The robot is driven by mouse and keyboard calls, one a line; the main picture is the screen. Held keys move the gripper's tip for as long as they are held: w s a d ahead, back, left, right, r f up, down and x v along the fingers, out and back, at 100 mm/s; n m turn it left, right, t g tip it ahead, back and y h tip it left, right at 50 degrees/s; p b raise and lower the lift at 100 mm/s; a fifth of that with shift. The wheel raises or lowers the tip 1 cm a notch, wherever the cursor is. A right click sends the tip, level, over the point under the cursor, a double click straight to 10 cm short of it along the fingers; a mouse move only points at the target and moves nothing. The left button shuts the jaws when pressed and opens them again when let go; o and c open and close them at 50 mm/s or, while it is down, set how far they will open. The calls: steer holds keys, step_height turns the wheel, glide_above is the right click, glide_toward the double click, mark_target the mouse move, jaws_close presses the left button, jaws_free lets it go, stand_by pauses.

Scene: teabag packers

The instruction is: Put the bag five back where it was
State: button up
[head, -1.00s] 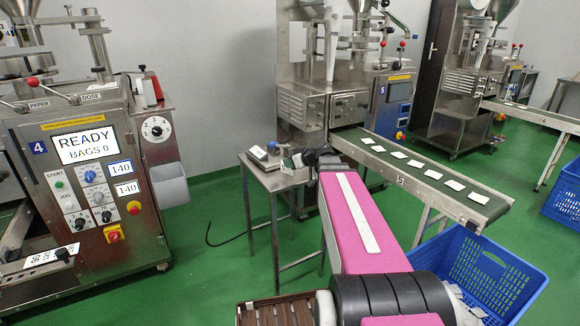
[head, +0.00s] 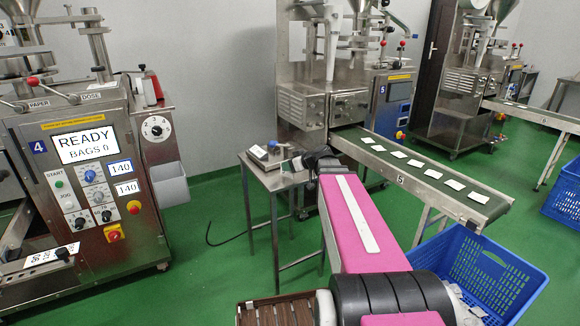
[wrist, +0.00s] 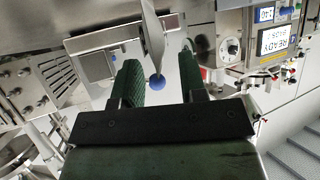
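Several small white bags (head: 433,174) lie in a row along the belt of conveyor 5 (head: 510,203) in the head view. I cannot tell which of them, if any, is bag five. My gripper (head: 296,163) is over the small steel table (head: 284,182), beside the scale (head: 262,154), well left of the belt. In the wrist view my gripper (wrist: 160,72) has its two green-padded fingers apart. A pale, tapering piece (wrist: 152,40) and a blue ball (wrist: 157,82) show between them, but I see no bag gripped. A square steel plate (wrist: 97,62) shows beyond the fingers.
A blue crate (head: 523,268) with loose bags inside stands under the belt's near end. Machine 4 (head: 85,180) stands at left, its screen reading READY, BAGS 0. Machine 5 (head: 310,105) stands behind the table. Green floor (head: 215,260) is open between machine 4 and the table.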

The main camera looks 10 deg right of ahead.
steer(key=v, duration=1.2)
steer(key=s+a+f+m+g+h, duration=0.2)
steer(key=s+a+f+g, duration=0.1)
steer(key=f, duration=0.5)
steer(key=s+a+f+m+g+h, duration=0.2)
steer(key=s+f, duration=0.3)
steer(key=f, duration=0.3)
steer(key=s+a+f+m+g+h, duration=0.3)
steer(key=s+f+g+h, duration=0.1)
steer(key=f, duration=0.4)
steer(key=shift+s+a+f+m, duration=0.2)
steer(key=shift+s+a+m, duration=0.15)
steer(key=shift+s, duration=0.25)
